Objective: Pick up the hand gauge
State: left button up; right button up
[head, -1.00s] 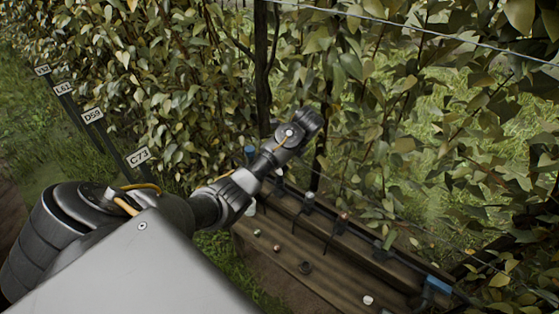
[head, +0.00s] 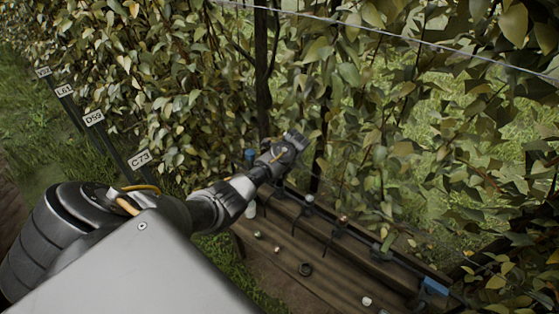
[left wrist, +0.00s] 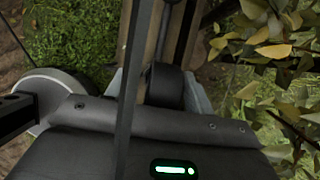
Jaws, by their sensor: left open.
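A small dark ring (head: 305,269) lies on the brown wooden bench in the head view; it may be the hand gauge, but I cannot tell for sure. Several dark tools with long thin parts, one of them here (head: 343,222), stand along the bench's back rail. My left gripper (head: 294,139) is above the far left end of the bench, apart from the ring. In the left wrist view its grey fingers (left wrist: 157,84) stand apart, with a dark rounded part between them that I cannot identify. My right gripper is not in view.
The bench (head: 285,285) also bears small round objects (head: 257,235) and a white piece (head: 367,301). A blue block (head: 435,287) is at its right end. Leafy branches and a wire (head: 400,44) hang behind. Labelled posts (head: 139,159) stand at left.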

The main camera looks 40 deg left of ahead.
pick_arm(q)
jog(key=c, duration=1.1)
jog(key=shift+c, duration=0.2)
jog(key=shift+r, duration=0.2)
jog(key=shift+r, duration=0.25)
notch_tip(320, 180, up, 2)
jog(key=shift+w+r, duration=0.1)
jog(key=shift+r, duration=0.1)
jog(key=s+d+r+p, duration=0.8)
jog(key=s+r+p, duration=0.1)
jog(key=s, duration=0.2)
jog(key=shift+s+d+r, duration=0.15)
jog(key=shift+s+r, duration=0.1)
jog(key=shift+r, duration=0.15)
